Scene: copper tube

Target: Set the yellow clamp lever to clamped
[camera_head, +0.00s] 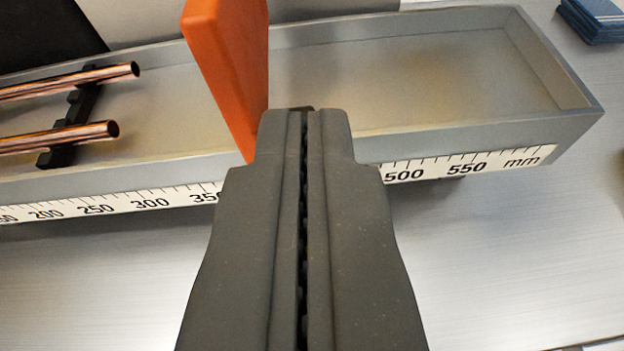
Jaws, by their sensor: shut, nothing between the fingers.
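My gripper (303,112) is in the lower middle of the view, its two dark grey fingers pressed together with nothing between them. An orange upright plate (228,70) stands just beyond and left of the fingertips; its lower right edge meets the fingertips in the picture, and I cannot tell whether they touch. I see no yellow clamp lever in this view.
A grey tray (585,108) with a millimetre scale (470,168) along its front crosses the view. Two copper tubes (60,138) lie on a black rest (58,156) at its left. Blue items (594,18) lie at the top right. The metal bench (510,260) in front is clear.

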